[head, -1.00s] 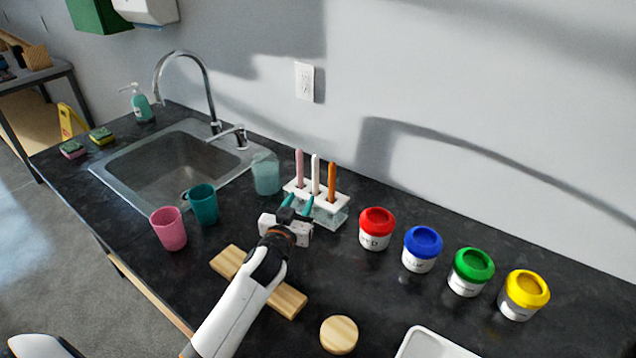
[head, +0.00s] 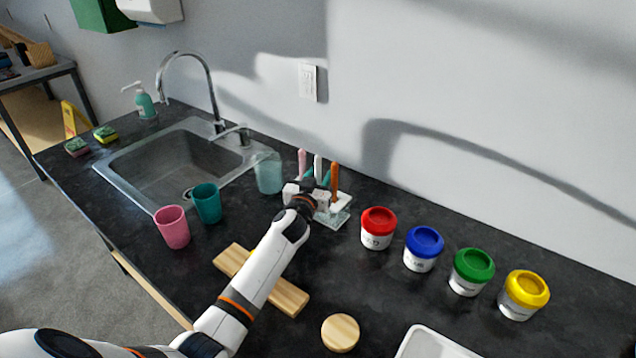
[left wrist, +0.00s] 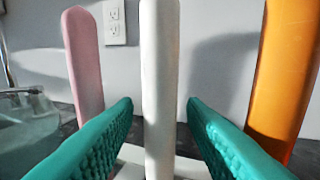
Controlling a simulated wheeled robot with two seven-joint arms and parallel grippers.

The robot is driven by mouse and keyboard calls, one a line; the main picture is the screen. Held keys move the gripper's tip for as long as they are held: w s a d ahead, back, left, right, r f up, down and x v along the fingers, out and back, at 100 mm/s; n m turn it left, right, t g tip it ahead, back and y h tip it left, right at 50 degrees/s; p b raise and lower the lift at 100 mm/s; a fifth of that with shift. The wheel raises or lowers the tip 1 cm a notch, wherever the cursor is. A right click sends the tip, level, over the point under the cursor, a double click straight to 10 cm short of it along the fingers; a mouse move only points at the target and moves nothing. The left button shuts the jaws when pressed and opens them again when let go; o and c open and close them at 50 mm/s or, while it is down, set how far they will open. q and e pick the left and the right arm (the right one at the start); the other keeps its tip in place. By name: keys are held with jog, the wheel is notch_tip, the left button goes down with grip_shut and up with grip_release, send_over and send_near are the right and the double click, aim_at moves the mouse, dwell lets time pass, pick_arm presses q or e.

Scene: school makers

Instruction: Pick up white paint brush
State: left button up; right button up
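The white paint brush (head: 318,166) stands upright in a white holder (head: 340,204), between a pink brush (head: 302,161) and an orange brush (head: 333,178). In the left wrist view the white brush (left wrist: 159,85) rises between the two teal fingers of my left gripper (left wrist: 160,112). A gap shows on each side of it, so the fingers are open around the brush and apart from it. In the head view my left gripper (head: 318,184) is at the holder and hides part of it. My right gripper is not in view.
The pink brush (left wrist: 84,60) and orange brush (left wrist: 285,75) stand close outside the fingers. A clear cup (head: 268,174) is left of the holder, and a red paint pot (head: 377,222) is to the right. The wall is close behind.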

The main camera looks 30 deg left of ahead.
pick_arm(q)
grip_shut()
